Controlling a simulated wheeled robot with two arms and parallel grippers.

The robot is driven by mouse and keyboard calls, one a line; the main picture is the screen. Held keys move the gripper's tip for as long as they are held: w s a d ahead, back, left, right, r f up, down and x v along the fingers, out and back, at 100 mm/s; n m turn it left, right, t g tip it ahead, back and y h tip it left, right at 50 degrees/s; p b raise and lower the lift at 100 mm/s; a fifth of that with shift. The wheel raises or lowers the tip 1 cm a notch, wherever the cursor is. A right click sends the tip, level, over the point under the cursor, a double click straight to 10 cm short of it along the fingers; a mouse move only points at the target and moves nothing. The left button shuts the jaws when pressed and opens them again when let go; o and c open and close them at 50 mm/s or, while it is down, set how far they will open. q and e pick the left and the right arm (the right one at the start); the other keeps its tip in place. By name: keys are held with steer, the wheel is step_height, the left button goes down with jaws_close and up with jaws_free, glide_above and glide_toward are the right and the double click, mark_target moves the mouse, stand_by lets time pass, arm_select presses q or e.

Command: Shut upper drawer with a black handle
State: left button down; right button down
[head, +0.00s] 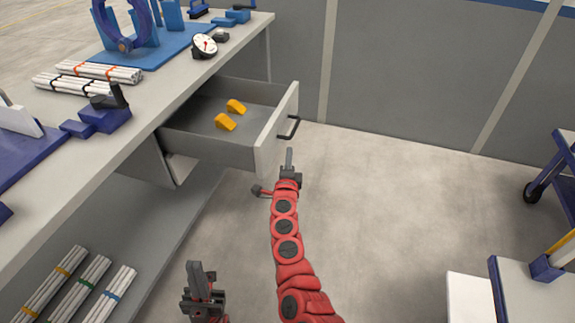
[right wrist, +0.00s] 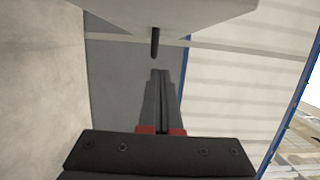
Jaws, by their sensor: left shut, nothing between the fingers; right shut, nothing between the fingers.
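The upper drawer (head: 274,137) is pulled out of the bench, with its white front facing right. Its black handle (head: 289,128) is on that front and also shows in the right wrist view (right wrist: 155,42). Two orange wedge-shaped pieces (head: 230,114) lie inside. My right gripper (head: 289,158) is shut and empty, just in front of and below the handle, apart from it. In the right wrist view its closed fingers (right wrist: 161,75) point toward the handle and the drawer front (right wrist: 190,12). My left gripper (head: 195,271) is shut and empty at the bottom, beside the lower shelf.
The bench top (head: 125,140) holds bundles of white pipes (head: 101,71), a gauge (head: 204,46) and blue fixtures. More pipe bundles (head: 80,285) lie on the lower shelf. A blue cart (head: 540,270) stands at the right. The floor right of the drawer is clear.

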mark_target(277, 145)
steer(key=w+a+b, duration=0.2)
steer(key=w+a, duration=0.1)
steer(key=w, duration=0.2)
steer(key=shift+a, duration=0.25)
steer(key=shift+w, duration=0.1)
stand_by(0.3)
